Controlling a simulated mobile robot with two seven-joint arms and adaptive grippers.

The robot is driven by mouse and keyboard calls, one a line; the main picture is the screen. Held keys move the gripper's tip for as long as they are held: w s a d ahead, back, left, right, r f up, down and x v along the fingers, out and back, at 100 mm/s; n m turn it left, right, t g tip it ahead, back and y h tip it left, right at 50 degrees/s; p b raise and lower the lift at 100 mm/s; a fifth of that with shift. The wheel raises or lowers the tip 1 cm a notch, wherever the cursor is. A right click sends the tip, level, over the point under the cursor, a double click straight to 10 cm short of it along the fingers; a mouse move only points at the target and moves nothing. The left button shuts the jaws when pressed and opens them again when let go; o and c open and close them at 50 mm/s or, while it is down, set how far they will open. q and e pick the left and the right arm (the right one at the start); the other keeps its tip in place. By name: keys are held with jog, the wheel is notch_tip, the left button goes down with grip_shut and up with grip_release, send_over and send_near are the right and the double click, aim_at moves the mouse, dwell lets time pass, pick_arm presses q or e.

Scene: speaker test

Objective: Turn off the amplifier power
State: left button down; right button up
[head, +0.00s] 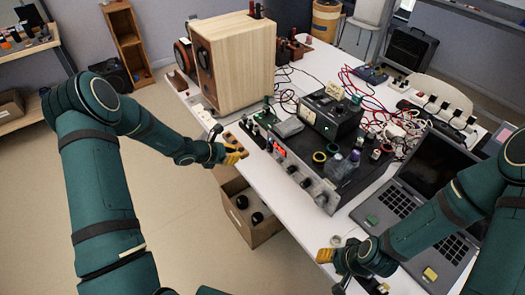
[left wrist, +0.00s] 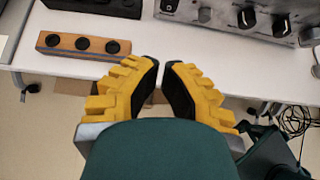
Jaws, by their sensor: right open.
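The amplifier is probably the long grey unit (head: 292,166) with a lit red display and a row of knobs along the table's front edge. Part of its knobbed front shows at the top right of the left wrist view (left wrist: 252,20). My left gripper (head: 236,154), with yellow fingers, is at the table edge, left of the amplifier and apart from it. In the left wrist view its fingertips (left wrist: 161,63) nearly meet, with a narrow gap and nothing between them. My right gripper (head: 328,256) is open near the front edge, below the laptop.
A wooden box with three black knobs (left wrist: 84,45) lies at the table edge. A large wooden speaker (head: 235,60) stands behind it. A black meter box (head: 332,112), bottles (head: 342,165), cables and a laptop (head: 425,185) crowd the table. An open carton (head: 248,215) is below.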

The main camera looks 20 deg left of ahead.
aim_at(270, 148)
pick_arm(q)
jog(key=shift+d, duration=0.1)
jog(key=b+x, duration=0.1)
jog(key=x, duration=0.8)
jog(key=shift+w+d+f, duration=0.2)
jog(key=shift+f, duration=0.05)
pick_arm(e)
jog(key=shift+s+f, duration=0.1)
jog(key=shift+f, duration=0.45)
pick_arm(q)
jog(key=w, duration=0.1)
jog(key=d, duration=0.1)
jog(key=w+d, duration=0.1)
jog(key=shift+w+f, duration=0.25)
jog(key=shift+w, duration=0.1)
jog(key=shift+w+d, duration=0.25)
jog(key=shift+w, duration=0.15)
jog(key=shift+f, duration=0.1)
pick_arm(e)
jog(key=shift+f, duration=0.15)
